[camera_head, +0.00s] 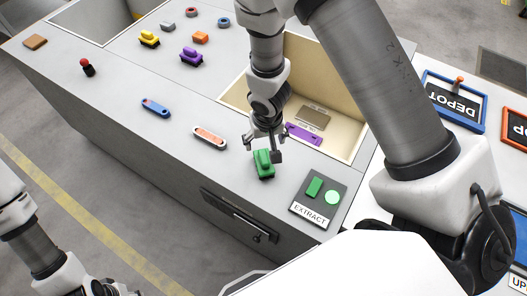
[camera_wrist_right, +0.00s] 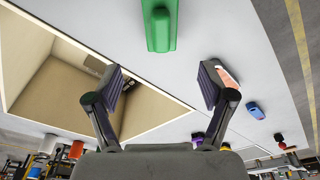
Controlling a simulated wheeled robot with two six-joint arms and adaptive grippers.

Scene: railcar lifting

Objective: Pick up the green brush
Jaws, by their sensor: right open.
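The green brush (camera_head: 264,166) has a raised green top and stands on the grey counter near its front edge, left of the EXTRACT pad. My right gripper (camera_head: 265,147) is open and empty, pointing down just above and behind the brush, with its fingers overlapping the brush's far end in the head view. In the right wrist view the green brush (camera_wrist_right: 160,25) lies at the top, ahead of the two spread fingers (camera_wrist_right: 162,86) and not between them. My left arm is at the lower left; its gripper (camera_head: 118,290) is cut off by the bottom edge.
A recessed bin (camera_head: 335,85) with a purple item (camera_head: 304,134) lies behind my right gripper. The EXTRACT pad (camera_head: 318,198) is to the right of the brush. An orange-and-white oval (camera_head: 210,137) and a blue item (camera_head: 155,107) lie to the left. Yellow (camera_head: 149,39) and purple (camera_head: 191,57) brushes stand farther back.

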